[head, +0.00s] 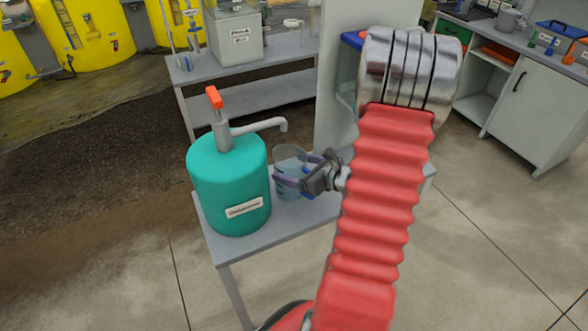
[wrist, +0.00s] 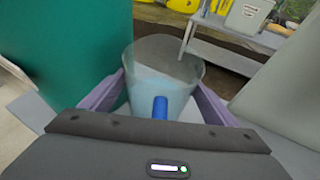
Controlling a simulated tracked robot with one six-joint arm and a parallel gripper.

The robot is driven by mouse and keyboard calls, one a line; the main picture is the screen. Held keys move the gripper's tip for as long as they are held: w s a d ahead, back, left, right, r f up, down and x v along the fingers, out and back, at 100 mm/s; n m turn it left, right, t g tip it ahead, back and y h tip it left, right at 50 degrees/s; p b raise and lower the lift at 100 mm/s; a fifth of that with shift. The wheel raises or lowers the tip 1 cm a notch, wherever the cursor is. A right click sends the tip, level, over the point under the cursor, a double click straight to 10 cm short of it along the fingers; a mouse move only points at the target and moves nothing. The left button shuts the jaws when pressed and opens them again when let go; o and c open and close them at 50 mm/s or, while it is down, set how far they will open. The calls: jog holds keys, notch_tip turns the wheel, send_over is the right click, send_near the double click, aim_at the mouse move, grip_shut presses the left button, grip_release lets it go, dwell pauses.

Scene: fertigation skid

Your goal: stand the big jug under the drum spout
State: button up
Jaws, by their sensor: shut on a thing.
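The big jug (head: 288,159) is clear, pale blue and has a blue handle. My gripper (head: 293,171) is shut on it, with a purple finger on each side. In the wrist view the jug (wrist: 168,58) looks roughly upright, its blue handle (wrist: 160,107) facing me. The teal drum (head: 228,180) stands on a small grey bench, with an orange-topped pump and a grey spout (head: 262,126) reaching right. In the head view the spout's tip is just above the jug's rim. I cannot tell whether it is directly over the opening, or whether the jug's base touches the bench.
The small bench (head: 232,248) has some bare top right of the drum. A pale upright panel (head: 345,110) stands behind the jug. A back bench (head: 275,65) holds a labelled grey box (head: 236,38). Yellow tanks (head: 85,35) are at the far left.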

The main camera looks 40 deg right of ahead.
jog(key=shift+f, duration=0.3)
jog(key=o, duration=1.5)
jog(key=v, duration=1.2)
jog(key=shift+s, duration=0.1)
